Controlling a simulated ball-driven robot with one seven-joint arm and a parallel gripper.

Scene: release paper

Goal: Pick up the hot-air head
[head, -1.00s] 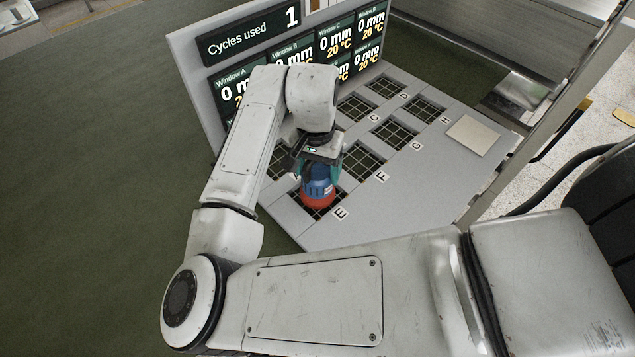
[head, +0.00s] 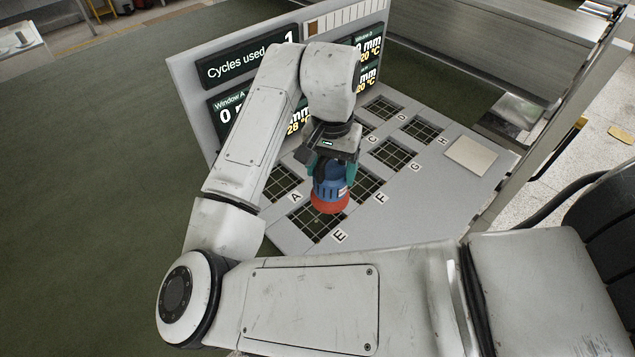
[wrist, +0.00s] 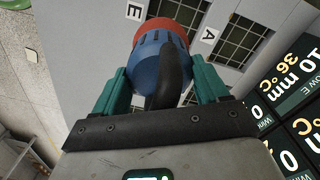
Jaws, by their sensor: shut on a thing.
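The hot-air head (head: 330,186) is a blue body with a wide orange-red lower end and a dark curved part on its side. My gripper (head: 326,170) is shut on its blue body and holds it upright, with the red end down, above the board between the grids marked E and F. In the wrist view the hot-air head (wrist: 160,68) sits between the two green fingers of my gripper (wrist: 152,85). Part of the red end shows beyond the blue body.
A grey board (head: 400,205) carries several gridded windows with letter labels. A pale square plate (head: 470,155) lies at its right. An upright panel (head: 187,85) with "Cycles used 1" and temperature displays stands behind. A grey post (head: 570,110) rises at the right.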

